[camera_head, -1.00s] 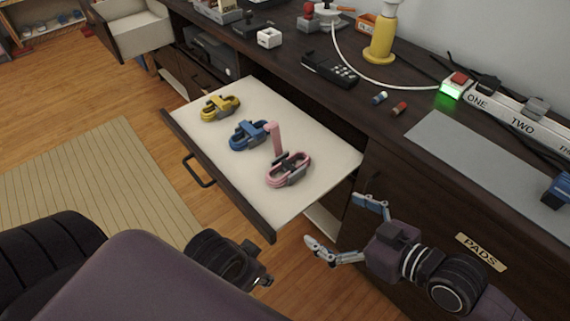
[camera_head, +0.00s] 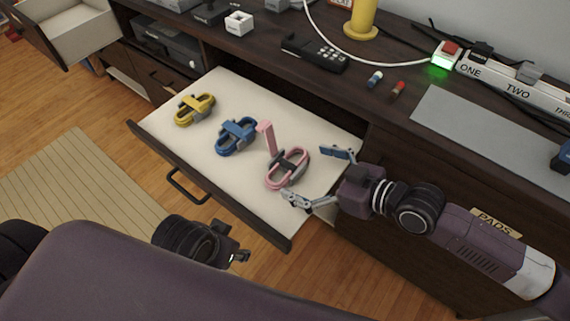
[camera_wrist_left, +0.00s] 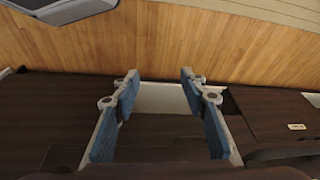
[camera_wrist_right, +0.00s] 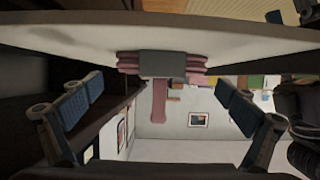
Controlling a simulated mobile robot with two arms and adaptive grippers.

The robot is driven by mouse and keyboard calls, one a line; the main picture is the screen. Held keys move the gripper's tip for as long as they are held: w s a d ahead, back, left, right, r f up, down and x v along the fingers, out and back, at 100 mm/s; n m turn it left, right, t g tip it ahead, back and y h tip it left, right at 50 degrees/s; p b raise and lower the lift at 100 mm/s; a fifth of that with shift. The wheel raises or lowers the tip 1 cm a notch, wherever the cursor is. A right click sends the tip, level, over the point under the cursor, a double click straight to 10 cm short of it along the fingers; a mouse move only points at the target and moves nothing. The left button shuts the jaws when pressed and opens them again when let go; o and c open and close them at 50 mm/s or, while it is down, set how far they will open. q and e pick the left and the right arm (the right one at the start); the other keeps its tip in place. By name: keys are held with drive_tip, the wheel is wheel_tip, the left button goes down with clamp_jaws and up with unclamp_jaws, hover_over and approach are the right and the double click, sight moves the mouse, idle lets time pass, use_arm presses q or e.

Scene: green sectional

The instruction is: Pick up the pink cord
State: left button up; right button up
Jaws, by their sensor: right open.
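The pink cord (camera_head: 288,168) is a coiled bundle with a dark grey band and an upright pink tab. It lies at the near right end of the open drawer's pale bottom (camera_head: 265,95). My right gripper (camera_head: 315,177) is open, its fingers spread just right of the cord and not closed on it. In the right wrist view the cord (camera_wrist_right: 130,64) shows ahead, between the spread fingers (camera_wrist_right: 160,103). My left gripper is low in the head view, mostly hidden by my own body; in the left wrist view its fingers (camera_wrist_left: 159,90) are apart and empty.
A blue cord (camera_head: 237,137) and a yellow cord (camera_head: 194,109) lie farther left in the drawer. The drawer's dark front edge (camera_head: 205,185) and handle face the floor. The desk top (camera_head: 400,135) above holds a phone, a grey mat and a power strip.

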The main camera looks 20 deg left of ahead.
sight(289, 165)
drive_tip(key=x, duration=0.4)
drive_tip(key=shift+a+b, duration=0.3)
drive_tip(key=shift+b, duration=0.05)
drive_tip(key=shift+w+a+f, duration=0.1)
drive_tip(key=shift+a+f, duration=0.05)
drive_tip(key=shift+a, duration=0.2)
drive_tip(key=c, duration=0.9)
drive_tip(key=shift+o, duration=0.2)
